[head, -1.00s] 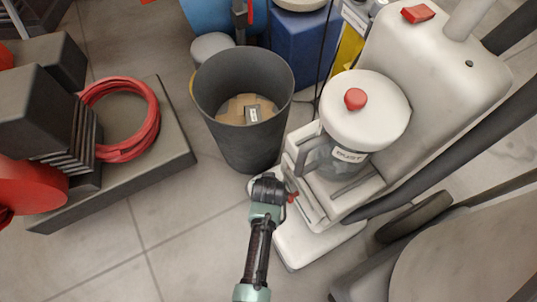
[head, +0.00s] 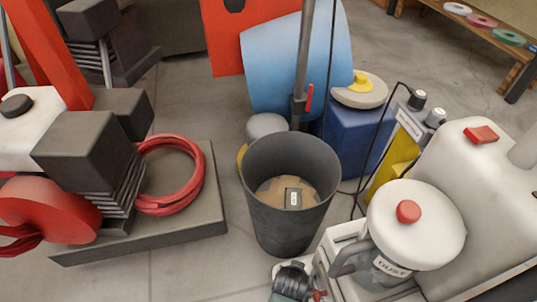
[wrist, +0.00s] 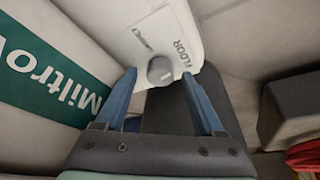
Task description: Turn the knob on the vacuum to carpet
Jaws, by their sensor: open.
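The vacuum (head: 440,165) is a white upright machine at the right of the head view, with a clear cup marked DUST. In the wrist view its round grey knob (wrist: 160,70) sits on a white plate (wrist: 165,35). The plate reads FLOOR to the right of the knob; a second word above it is too small to read surely. My gripper (wrist: 158,76) is open, its two blue fingers on either side of the knob in the picture. I cannot tell whether they touch it. In the head view my gripper end (head: 292,280) is at the bottom edge, beside the vacuum's base.
A dark bin (head: 285,220) with cardboard inside stands just behind my gripper. A red hose coil (head: 198,190) lies on a dark platform (head: 215,215) at left. A blue box (head: 345,140) and a black cable are behind the vacuum. Grey floor is clear at lower left.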

